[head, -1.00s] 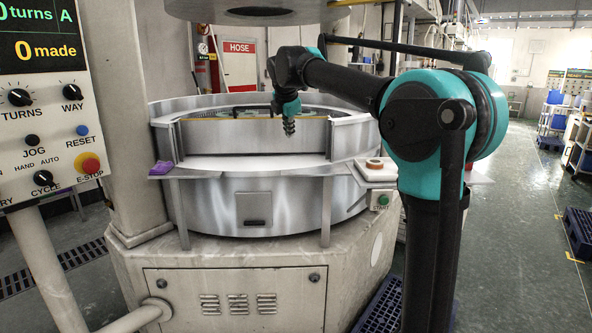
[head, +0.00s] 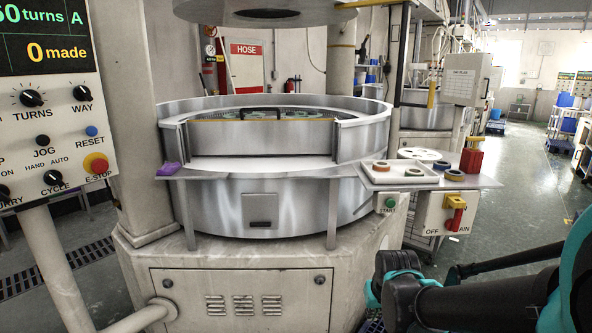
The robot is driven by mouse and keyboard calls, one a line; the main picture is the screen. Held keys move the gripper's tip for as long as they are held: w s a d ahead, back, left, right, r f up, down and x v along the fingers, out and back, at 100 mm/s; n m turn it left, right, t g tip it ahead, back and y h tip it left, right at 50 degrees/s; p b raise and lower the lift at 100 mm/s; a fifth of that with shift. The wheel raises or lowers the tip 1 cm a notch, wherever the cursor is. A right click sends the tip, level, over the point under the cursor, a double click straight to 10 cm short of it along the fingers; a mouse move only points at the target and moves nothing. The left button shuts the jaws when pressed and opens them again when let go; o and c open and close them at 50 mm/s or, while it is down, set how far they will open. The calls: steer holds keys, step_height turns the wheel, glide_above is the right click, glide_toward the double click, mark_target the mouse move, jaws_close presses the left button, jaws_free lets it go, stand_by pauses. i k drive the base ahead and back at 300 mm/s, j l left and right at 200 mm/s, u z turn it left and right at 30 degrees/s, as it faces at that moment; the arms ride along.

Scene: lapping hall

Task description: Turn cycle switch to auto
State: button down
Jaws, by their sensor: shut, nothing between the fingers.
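The cycle switch (head: 53,178) is a round black knob low on the control panel (head: 62,130) at the left edge. CYCLE is printed below it, with HAND at its upper left and AUTO at its upper right. Its pointer is too small to read surely. My arm (head: 400,285) enters at the lower right, folded low and well away from the panel. Its fingers are hidden or out of the picture.
The red E-STOP button (head: 95,163) is close right of the switch, with the blue RESET button (head: 91,131) above it. JOG, TURNS and WAY knobs are nearby. The lapping machine (head: 260,205) fills the middle. A side shelf (head: 470,182) carries rings.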

mark_target(53, 176)
steer(key=u, duration=0.55)
steer(key=j+u, duration=1.2)
steer(key=i+j, duration=0.15)
steer(key=j, duration=0.25)
steer(key=i+j, duration=0.1)
steer(key=j, duration=0.25)
